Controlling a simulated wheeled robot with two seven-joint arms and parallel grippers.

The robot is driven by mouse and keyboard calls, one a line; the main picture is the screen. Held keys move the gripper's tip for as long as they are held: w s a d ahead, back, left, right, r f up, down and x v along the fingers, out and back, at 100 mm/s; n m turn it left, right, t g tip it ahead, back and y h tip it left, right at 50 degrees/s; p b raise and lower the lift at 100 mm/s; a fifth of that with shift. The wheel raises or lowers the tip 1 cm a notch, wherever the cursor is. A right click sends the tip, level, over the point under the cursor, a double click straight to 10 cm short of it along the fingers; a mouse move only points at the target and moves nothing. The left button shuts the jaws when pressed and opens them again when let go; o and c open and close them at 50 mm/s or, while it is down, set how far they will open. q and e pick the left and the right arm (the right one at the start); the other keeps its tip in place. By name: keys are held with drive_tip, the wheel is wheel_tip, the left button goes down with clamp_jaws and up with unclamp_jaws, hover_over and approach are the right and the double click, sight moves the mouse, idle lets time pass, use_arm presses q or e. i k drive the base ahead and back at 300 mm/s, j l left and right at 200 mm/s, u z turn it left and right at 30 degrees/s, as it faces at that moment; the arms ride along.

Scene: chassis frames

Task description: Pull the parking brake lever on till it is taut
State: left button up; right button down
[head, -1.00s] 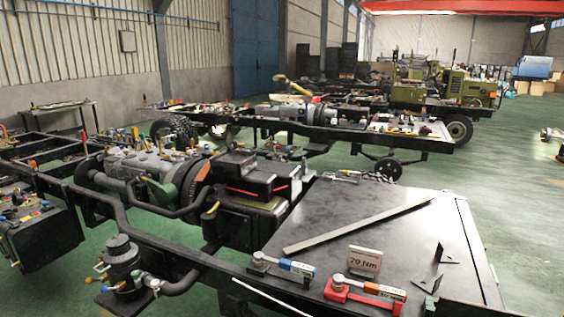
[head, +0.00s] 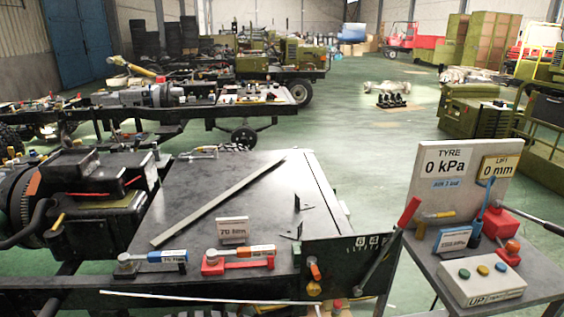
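A lever with a red grip (head: 408,213) and a dark shaft stands tilted, its top leaning right, at the right end of a dark panel (head: 332,258) on the near chassis frame. It looks like the parking brake lever. An orange-handled part (head: 314,270) is on the same panel, left of the lever. Whether any cable is taut or slack cannot be seen. Neither of my grippers is in view, and nothing touches the lever.
A side table (head: 432,270) at right carries a TYRE 0 kPa board (head: 452,178), a button box (head: 482,284) and red-and-blue tools. Two torque wrenches, blue (head: 170,256) and orange (head: 258,251), lie on the black bench top (head: 200,200). Green floor is open behind.

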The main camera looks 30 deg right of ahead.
sight(411, 207)
drive_tip(key=z, duration=1.75)
